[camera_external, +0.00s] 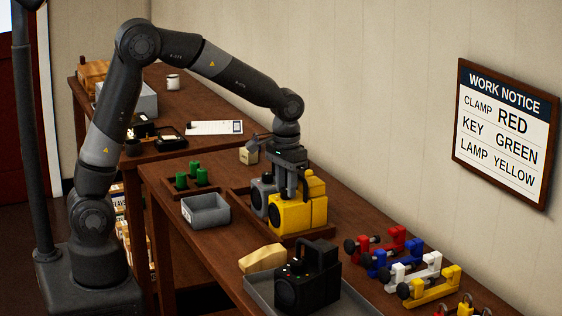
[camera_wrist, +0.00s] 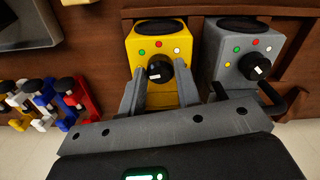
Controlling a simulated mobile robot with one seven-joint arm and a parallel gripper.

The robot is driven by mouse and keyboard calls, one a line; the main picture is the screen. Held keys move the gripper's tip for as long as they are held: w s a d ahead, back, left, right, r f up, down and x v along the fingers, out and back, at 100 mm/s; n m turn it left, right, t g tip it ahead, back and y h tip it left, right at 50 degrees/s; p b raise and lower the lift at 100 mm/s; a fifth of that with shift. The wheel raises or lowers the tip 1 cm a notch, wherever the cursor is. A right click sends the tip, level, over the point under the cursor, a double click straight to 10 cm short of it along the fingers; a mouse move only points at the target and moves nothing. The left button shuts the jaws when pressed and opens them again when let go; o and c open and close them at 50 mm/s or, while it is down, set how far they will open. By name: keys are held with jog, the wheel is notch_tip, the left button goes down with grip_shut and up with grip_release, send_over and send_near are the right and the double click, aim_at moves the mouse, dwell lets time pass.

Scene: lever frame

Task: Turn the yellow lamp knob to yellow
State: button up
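The yellow lamp (camera_external: 290,215) stands in a wooden tray, and my gripper (camera_external: 287,188) is down over it. In the wrist view the yellow lamp (camera_wrist: 143,40) has a round dark top and a black knob (camera_wrist: 160,70) with a small white mark. Green, red and white dots show above the knob. No yellow dot is visible on this face. My gripper's fingers (camera_wrist: 160,76) stand on either side of the knob, with yellow showing between each finger and the knob. They look open, not pressed on it. In the external view the knob is hidden.
A grey lamp (camera_wrist: 235,40) with its own black knob (camera_wrist: 257,66) stands close beside, at my right finger. A black lamp (camera_external: 308,280) sits in a grey tray (camera_external: 262,292). Coloured clamps (camera_external: 400,265) lie at right. The wall notice (camera_external: 503,130) reads LAMP YELLOW.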

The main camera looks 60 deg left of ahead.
aim_at(284, 189)
jog(key=o, duration=0.4)
notch_tip(284, 189, up, 11)
jog(key=shift+f, duration=0.1)
dwell(0.4)
jog(key=s+a+t, duration=0.1)
jog(key=s+t, duration=0.1)
jog(key=s, duration=0.6)
jog(key=s+a+r+m+t, duration=0.1)
jog(key=s+a, duration=0.1)
jog(key=s, duration=0.7)
jog(key=s+a+m+t, duration=0.1)
jog(key=s+a+t, duration=0.1)
jog(key=s, duration=0.7)
jog(key=shift+r+t, duration=0.2)
jog(key=shift+t, duration=0.1)
